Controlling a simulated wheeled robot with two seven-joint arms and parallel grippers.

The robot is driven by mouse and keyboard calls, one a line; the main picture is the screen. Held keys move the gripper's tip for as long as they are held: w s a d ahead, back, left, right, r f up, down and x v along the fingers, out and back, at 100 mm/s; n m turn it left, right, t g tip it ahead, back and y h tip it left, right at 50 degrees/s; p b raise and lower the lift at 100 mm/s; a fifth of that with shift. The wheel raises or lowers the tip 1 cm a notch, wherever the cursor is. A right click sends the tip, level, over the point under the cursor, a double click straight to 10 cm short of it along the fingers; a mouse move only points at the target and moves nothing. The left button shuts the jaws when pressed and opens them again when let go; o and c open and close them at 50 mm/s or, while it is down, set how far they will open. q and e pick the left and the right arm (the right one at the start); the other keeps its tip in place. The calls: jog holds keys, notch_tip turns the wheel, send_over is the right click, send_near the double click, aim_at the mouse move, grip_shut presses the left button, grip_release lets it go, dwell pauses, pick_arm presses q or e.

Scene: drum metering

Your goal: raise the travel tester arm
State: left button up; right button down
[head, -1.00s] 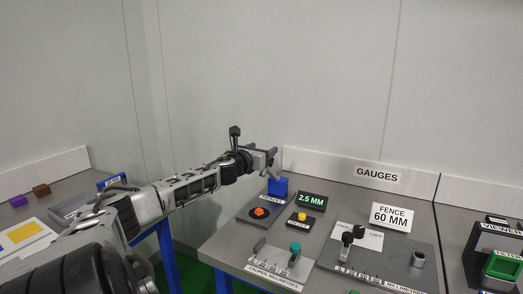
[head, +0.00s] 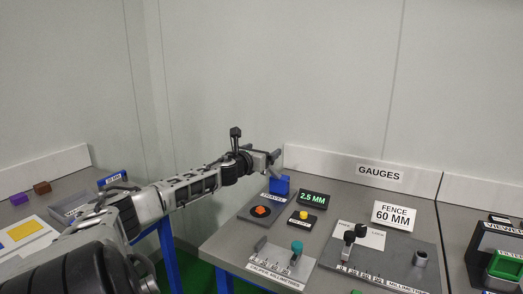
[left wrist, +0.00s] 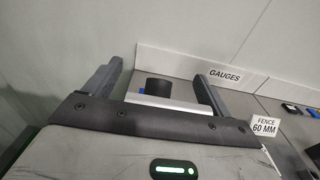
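The travel tester, a grey plate (head: 246,213) with a partly readable label, stands at the left end of the gauges table. It carries an orange piece (head: 262,210) on a dark round base and a blue block (head: 280,185) at its back. My left gripper (head: 275,162) is just above the blue block. In the left wrist view my left gripper (left wrist: 157,88) has its two fingers wide apart. A black round-topped piece (left wrist: 158,86) with some blue beside it shows beyond the palm, between the fingers. I cannot tell whether anything touches. My right gripper is not in view.
Right of the tester are a yellow button (head: 303,215), a 2.5 MM display (head: 313,199), a caliper plate with a teal knob (head: 296,247), and a fence gauge with black knobs (head: 349,236). A FENCE 60 MM sign (head: 394,216) stands behind. A wall is close behind the table.

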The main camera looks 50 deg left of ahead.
pick_arm(q)
jog(key=shift+d+r, duration=0.2)
jog(key=shift+r, duration=0.1)
jog(key=shift+s+d+f, duration=0.1)
jog(key=shift+s+f, duration=0.05)
jog(key=shift+s, duration=0.35)
jog(key=shift+s+d+b, duration=0.3)
jog(key=shift+s+d, duration=0.1)
jog(key=shift+s, duration=0.2)
jog(key=p+v, duration=0.2)
jog(key=v, duration=1.1)
jog(key=shift+s+p, duration=0.25)
jog(key=shift+p, duration=0.05)
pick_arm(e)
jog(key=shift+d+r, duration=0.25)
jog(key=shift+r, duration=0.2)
